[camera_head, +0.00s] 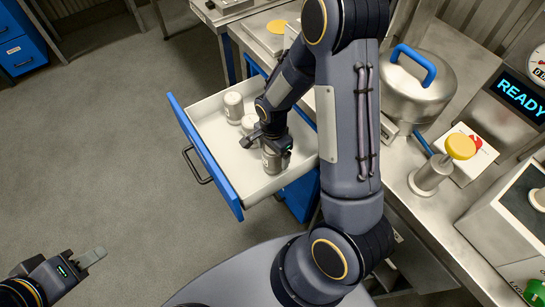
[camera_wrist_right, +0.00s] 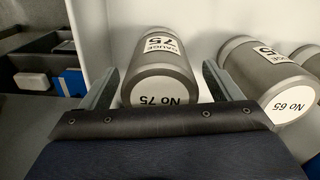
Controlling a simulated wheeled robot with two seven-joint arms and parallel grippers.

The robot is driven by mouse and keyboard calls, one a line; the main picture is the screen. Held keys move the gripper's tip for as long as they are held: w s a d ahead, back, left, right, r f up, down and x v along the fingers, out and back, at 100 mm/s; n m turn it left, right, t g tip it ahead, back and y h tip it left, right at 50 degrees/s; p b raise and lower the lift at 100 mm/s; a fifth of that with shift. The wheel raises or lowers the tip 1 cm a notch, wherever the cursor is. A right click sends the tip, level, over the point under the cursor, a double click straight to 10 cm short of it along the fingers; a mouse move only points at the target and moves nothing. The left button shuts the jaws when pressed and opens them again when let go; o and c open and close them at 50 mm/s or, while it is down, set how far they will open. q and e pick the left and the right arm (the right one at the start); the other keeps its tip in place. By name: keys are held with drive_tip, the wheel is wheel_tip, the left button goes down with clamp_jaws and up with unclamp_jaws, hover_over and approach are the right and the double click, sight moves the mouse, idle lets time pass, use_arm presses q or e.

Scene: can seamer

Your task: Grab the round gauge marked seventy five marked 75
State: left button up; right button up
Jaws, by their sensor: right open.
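The round gauge marked 75 (camera_wrist_right: 160,72) is a grey metal cylinder with white labels reading "GAUGE 75" and "No 75". In the right wrist view it lies between the two spread fingers of my right gripper (camera_wrist_right: 156,86), with a gap on the right side. In the head view this gauge (camera_head: 271,163) is the nearest cylinder in the open drawer, partly covered by my right gripper (camera_head: 268,148). My right gripper is open around it. My left gripper (camera_head: 92,258) is far off at the lower left, over the floor; its finger opening is unclear.
A gauge marked 65 (camera_wrist_right: 265,75) is right of the 75 gauge, with another at the right edge. The white drawer (camera_head: 215,140) with blue front (camera_head: 205,155) stands open below the bench. A lidded pot (camera_head: 415,95) and yellow-topped post (camera_head: 432,175) are on the bench.

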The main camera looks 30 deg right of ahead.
wheel_tip(320, 180, down, 2)
drive_tip(key=shift+f, duration=0.15)
drive_tip(key=c, duration=1.2)
drive_tip(key=shift+c, duration=0.4)
drive_tip(key=shift+r, duration=0.2)
